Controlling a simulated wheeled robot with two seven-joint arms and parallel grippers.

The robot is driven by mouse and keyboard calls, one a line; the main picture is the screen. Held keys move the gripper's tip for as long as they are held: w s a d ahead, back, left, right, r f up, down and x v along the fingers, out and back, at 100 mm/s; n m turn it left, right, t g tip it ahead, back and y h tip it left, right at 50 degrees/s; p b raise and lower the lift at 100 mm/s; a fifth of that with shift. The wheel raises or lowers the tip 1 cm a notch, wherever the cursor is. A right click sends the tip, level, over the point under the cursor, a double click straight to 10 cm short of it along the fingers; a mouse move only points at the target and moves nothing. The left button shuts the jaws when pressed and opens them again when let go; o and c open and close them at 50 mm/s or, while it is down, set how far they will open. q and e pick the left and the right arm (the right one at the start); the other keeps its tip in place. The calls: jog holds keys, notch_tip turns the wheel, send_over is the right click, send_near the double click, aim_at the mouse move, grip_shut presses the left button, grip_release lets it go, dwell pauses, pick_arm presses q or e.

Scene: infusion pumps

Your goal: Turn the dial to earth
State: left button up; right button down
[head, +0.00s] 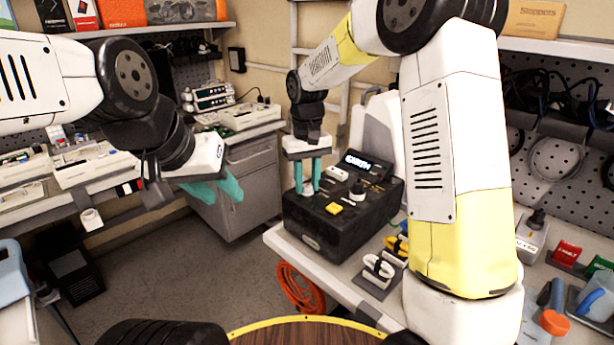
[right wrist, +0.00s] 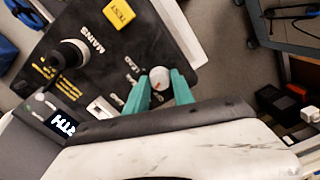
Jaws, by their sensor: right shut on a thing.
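The black tester box (head: 318,235) sits on the bench in the head view.
A yellow test button (head: 333,208) and a round mains socket (right wrist: 75,53) are on the box top near the dial. Coiled white leads (head: 378,268) lie in front of the box. An orange cable (head: 300,287) hangs below the bench edge.

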aim_at(307, 186)
jog(key=shift+r, duration=0.1)
jog(key=c, duration=1.1)
grip_release()
jog(key=shift+r, duration=3.9)
